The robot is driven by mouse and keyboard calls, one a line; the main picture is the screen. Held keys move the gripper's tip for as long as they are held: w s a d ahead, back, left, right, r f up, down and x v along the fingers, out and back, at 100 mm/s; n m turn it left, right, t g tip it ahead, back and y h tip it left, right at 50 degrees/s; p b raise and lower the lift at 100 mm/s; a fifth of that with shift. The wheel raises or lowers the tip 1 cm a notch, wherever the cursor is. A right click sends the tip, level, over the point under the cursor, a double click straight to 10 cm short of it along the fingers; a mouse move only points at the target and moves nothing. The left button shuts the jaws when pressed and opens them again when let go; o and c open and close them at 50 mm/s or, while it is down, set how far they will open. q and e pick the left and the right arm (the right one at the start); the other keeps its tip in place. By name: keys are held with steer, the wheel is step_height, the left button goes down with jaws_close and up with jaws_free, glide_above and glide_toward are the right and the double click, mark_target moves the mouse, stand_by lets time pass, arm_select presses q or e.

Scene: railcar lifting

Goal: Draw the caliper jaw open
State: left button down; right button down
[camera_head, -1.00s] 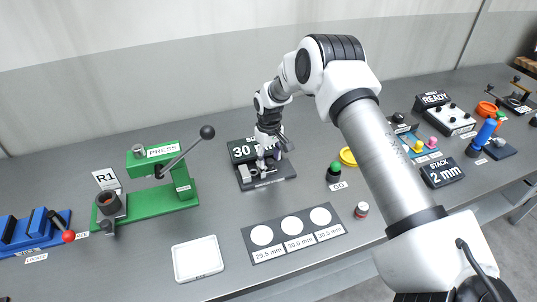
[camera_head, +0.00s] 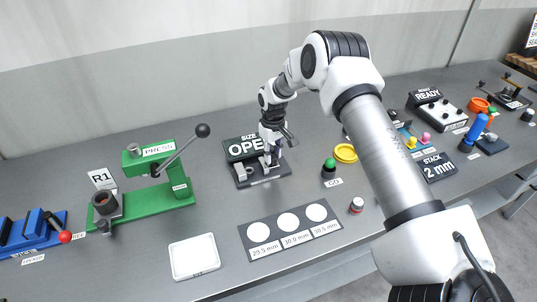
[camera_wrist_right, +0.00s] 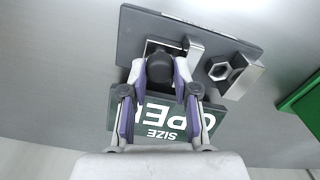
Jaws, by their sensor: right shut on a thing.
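The caliper (camera_head: 262,180) is a dark base plate with silver jaws at the back middle of the bench. Its display (camera_head: 240,149) reads OPEN. My right gripper (camera_wrist_right: 160,70) is shut on the caliper's dark round knob (camera_wrist_right: 160,66), which rides with the sliding jaw (camera_wrist_right: 188,52). A hex nut (camera_wrist_right: 220,71) sits by the silver fixed block (camera_wrist_right: 244,76), apart from the sliding jaw. In the head view my right gripper (camera_head: 272,156) partly hides the knob and jaw. My left gripper is not in view.
A green press (camera_head: 150,197) with a lever stands to the left. A mat with three white circles (camera_head: 290,231) and a white tray (camera_head: 194,257) lie in front. A green GO button (camera_head: 329,165) and yellow ring (camera_head: 345,153) are to the right.

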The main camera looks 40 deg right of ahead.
mark_target(274, 155)
steer(key=c, duration=0.9)
jaws_free()
steer(key=shift+d+f, duration=0.1)
steer(key=shift+d, duration=0.05)
steer(key=shift+o, duration=0.2)
steer(key=shift+w+d+f, duration=0.15)
steer(key=shift+w+d, duration=0.05)
step_height(274, 155, up, 12)
